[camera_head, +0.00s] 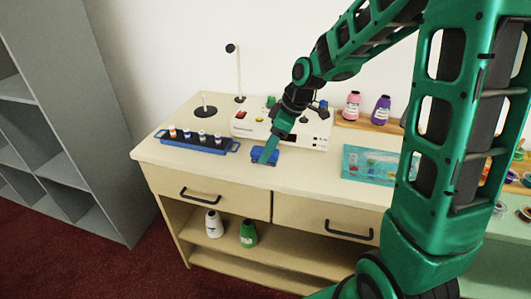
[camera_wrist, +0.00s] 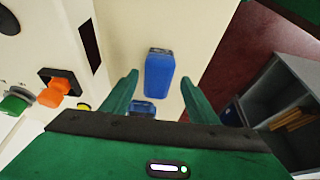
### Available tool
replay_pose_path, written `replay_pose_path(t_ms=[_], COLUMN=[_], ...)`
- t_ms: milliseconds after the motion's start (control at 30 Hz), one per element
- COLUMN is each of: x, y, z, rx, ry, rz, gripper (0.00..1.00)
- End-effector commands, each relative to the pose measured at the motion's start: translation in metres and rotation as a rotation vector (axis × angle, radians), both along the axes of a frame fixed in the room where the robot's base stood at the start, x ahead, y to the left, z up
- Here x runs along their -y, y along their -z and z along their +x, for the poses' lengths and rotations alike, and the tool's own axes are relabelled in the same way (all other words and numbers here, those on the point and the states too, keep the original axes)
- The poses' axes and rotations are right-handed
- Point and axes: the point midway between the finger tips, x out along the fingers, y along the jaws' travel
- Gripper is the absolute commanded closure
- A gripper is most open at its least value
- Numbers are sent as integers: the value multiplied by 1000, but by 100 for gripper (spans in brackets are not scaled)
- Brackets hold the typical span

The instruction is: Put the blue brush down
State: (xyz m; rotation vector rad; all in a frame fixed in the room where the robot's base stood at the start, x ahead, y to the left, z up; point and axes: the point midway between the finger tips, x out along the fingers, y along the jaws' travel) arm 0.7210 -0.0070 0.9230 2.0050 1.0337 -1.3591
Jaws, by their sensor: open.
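The blue brush (camera_head: 258,161) lies on the cream counter near its front edge, in front of the white machine. My gripper (camera_head: 267,153) is right at it, with its fingers reaching down to the counter and covering part of it. In the wrist view a blue block-like body, which looks like the brush (camera_wrist: 159,74), lies just beyond the fingertips. My gripper (camera_wrist: 160,88) is open there, with a finger on each side and a gap between them. A smaller blue piece shows lower between the fingers; I cannot tell whether it belongs to the brush.
A blue tray (camera_head: 170,143) with several small spools stands to the left. The white machine (camera_head: 310,132) with coloured knobs is behind my gripper. A teal mat (camera_head: 366,174) lies to the right. Bare counter (camera_head: 315,172) lies between the brush and the mat.

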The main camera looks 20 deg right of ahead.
Motion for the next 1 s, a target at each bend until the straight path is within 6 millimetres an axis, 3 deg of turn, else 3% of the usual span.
replay_pose_path(t_ms=[200, 400, 833, 933, 1000], x=[16, 25, 35, 54, 75], y=[-46, -73, -86, -85, -84], z=[-7, -14, -24, -47, -74], rx=[11, 10, -4, -49, -97], ry=[5, 3, 43, 175, 327], rz=[0, 0, -6, -24, -41], gripper=[46, 46, 46, 46, 46])
